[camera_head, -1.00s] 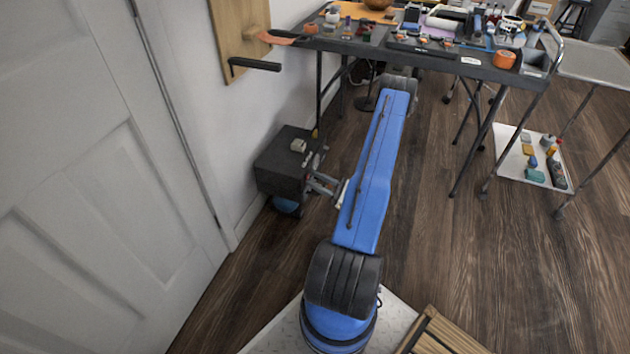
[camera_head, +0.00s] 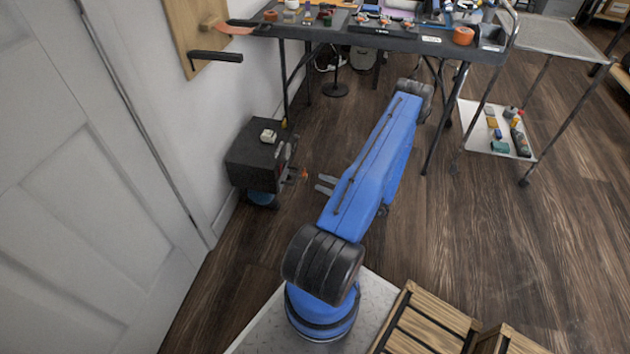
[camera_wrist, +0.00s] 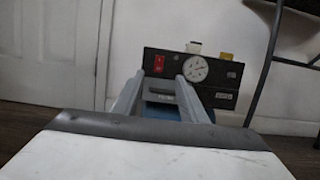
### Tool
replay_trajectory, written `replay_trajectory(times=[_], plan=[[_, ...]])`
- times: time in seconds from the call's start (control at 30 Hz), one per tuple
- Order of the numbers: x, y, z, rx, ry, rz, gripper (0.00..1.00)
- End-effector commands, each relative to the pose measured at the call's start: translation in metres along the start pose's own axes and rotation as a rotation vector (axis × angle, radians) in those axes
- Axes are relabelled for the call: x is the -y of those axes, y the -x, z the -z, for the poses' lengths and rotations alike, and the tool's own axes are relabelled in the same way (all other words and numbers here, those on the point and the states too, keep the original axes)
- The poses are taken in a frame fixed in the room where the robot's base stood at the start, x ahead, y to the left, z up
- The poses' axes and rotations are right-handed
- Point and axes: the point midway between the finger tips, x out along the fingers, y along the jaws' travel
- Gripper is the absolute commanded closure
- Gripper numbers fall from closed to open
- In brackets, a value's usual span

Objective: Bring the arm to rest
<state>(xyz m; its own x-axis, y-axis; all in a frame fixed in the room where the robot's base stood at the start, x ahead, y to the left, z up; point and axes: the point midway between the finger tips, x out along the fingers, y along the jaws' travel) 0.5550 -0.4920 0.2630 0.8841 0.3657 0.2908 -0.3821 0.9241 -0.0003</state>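My gripper (camera_head: 324,184) shows to the left of my blue arm, low over the floor. Its two grey fingers point left toward a black box and are apart, with nothing between them. The wrist view also shows my gripper (camera_wrist: 160,78) with its fingers apart in front of the box. The black box (camera_head: 250,150) stands by the wall; in the wrist view the box (camera_wrist: 225,72) shows a round white gauge and a red switch. A gap of floor lies between the fingertips and the box. My gripper's wrist is partly hidden behind my arm.
A dark workbench (camera_head: 385,40) holding tools and small parts stands at the back. A grey cart (camera_head: 540,38) with a white lower shelf (camera_head: 478,140) is at the right. Wooden crates (camera_head: 425,320) stand near my base. A white door (camera_head: 80,190) is at left. The floor at right is clear.

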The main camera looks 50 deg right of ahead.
Motion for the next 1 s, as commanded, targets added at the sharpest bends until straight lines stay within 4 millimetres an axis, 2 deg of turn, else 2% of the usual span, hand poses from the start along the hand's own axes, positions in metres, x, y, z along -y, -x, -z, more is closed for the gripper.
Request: replay_trajectory(times=[0.2, 0.77, 0.87, 1.0], plan=[[0.000, 0.011, 0.000, 0.000, -0.001, 0.000, 0.61], [0.000, 0.012, 0.000, 0.000, -0.001, 0.000, 0.61], [0.000, 0.009, -0.002, -0.003, 0.001, -0.008, 0.61], [0.001, -0.008, -0.015, -0.024, 0.015, -0.070, 0.61]])
